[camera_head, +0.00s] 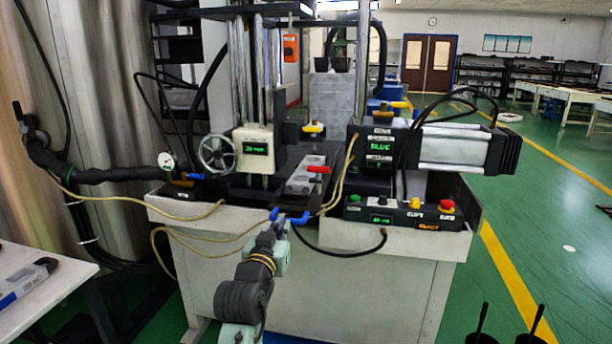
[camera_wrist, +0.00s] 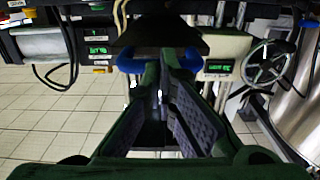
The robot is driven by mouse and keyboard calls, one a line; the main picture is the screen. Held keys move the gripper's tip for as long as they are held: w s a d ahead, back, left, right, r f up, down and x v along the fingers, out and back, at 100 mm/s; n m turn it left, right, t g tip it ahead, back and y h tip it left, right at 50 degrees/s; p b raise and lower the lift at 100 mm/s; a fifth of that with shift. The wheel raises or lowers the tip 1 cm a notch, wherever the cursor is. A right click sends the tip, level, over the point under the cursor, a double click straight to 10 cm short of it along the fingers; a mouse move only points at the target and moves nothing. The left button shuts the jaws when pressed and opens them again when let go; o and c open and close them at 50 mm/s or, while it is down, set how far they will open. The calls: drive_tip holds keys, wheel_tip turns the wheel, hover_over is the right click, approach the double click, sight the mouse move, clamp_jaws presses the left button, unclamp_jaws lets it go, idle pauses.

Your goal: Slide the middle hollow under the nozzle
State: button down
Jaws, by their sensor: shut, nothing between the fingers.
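A grey mould block (camera_head: 304,176) with round hollows lies on the dark machine bed (camera_head: 240,186), right of the white dispensing head (camera_head: 256,150). The nozzle below the head is too small to make out, and I cannot tell which hollow is nearest it. My gripper (camera_head: 282,222) is shut and empty at the front edge of the machine, in front of the mould. Two blue curved pieces (camera_head: 297,218) show beside its fingertips. In the wrist view my gripper (camera_wrist: 166,72) has its fingers together, between the blue pieces and below a dark slab (camera_wrist: 160,38).
A red lever (camera_head: 319,169) is beside the mould. A handwheel (camera_head: 216,154) and gauge stand left. A control box (camera_head: 400,212) with coloured buttons and a display unit (camera_head: 381,147) stand right. Yellowish hoses (camera_head: 200,217) droop across the machine's front.

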sight(291, 212)
drive_tip(key=shift+w, duration=0.1)
drive_tip(key=shift+x, duration=4.8)
drive_tip(key=shift+v, duration=3.55)
